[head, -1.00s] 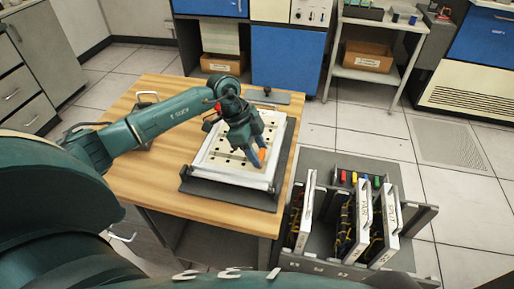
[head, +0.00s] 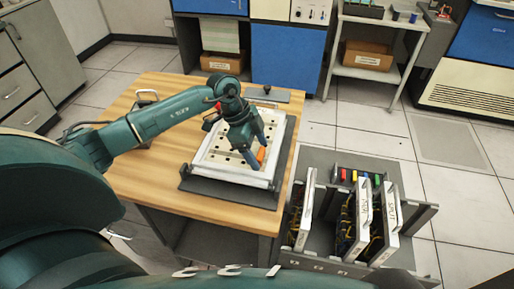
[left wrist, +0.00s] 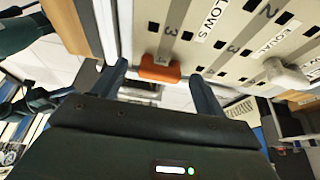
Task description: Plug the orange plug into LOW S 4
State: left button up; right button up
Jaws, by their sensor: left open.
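The orange plug (head: 261,155) stands on the cream plugboard (head: 212,164) near its front right edge. In the left wrist view the orange plug (left wrist: 160,69) sits against the panel, by a partly covered 4 on the strip marked 3 and 4; the LOW S label is printed beside that strip. I cannot see its pins or how deep they sit. My left gripper (head: 257,160) is open over it. In the left wrist view the gripper's fingertips (left wrist: 160,75) are on either side of the plug, with visible gaps. My right gripper is not in view.
A white plug (left wrist: 286,75) stands on the panel near the EQUAL label. The board lies in a dark tray on a wooden table (head: 150,185). A grey rack (head: 318,160) with upright panels and coloured pieces stands right of the table.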

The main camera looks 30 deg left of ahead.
pick_arm(q)
jog(key=v, duration=1.3)
jog(key=shift+b, duration=0.4)
